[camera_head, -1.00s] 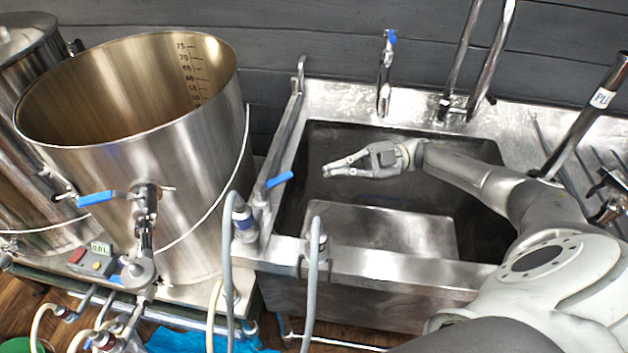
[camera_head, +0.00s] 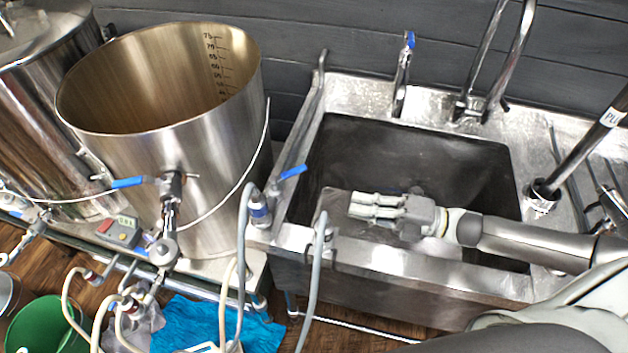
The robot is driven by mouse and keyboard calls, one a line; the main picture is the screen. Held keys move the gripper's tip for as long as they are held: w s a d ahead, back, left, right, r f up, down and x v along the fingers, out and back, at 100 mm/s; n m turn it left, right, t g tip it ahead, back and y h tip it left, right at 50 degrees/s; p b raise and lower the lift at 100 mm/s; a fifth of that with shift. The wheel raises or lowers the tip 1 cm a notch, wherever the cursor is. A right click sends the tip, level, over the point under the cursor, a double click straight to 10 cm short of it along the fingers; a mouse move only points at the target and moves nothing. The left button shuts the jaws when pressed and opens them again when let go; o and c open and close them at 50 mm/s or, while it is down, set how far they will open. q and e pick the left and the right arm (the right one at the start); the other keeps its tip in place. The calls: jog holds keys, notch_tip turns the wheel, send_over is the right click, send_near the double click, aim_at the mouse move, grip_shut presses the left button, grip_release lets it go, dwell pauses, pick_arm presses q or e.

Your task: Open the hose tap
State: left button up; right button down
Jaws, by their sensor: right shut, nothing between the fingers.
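The hose tap with a blue lever (camera_head: 291,172) sits on a metal pipe at the left rim of the sink, with a grey hose (camera_head: 242,255) hanging below it. My right gripper (camera_head: 352,207) is shut and empty, over the front part of the sink basin. It points left and is to the right of and a little nearer than the blue lever, apart from it. My left gripper is not in view.
The steel sink (camera_head: 400,262) has a small tap (camera_head: 403,75) and a tall faucet (camera_head: 490,70) at its back. A large open pot (camera_head: 205,150) with a blue-handled valve (camera_head: 128,182) stands left. A second grey hose (camera_head: 315,270) hangs over the sink's front edge. A green bucket (camera_head: 45,325) is on the floor.

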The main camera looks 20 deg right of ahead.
aim_at(294, 172)
jog(key=w+d+p+x, duration=0.1)
jog(key=w+p+x, duration=0.1)
jog(key=x, duration=1)
jog(key=shift+w+d+p, duration=0.15)
jog(key=shift+d+p, duration=0.2)
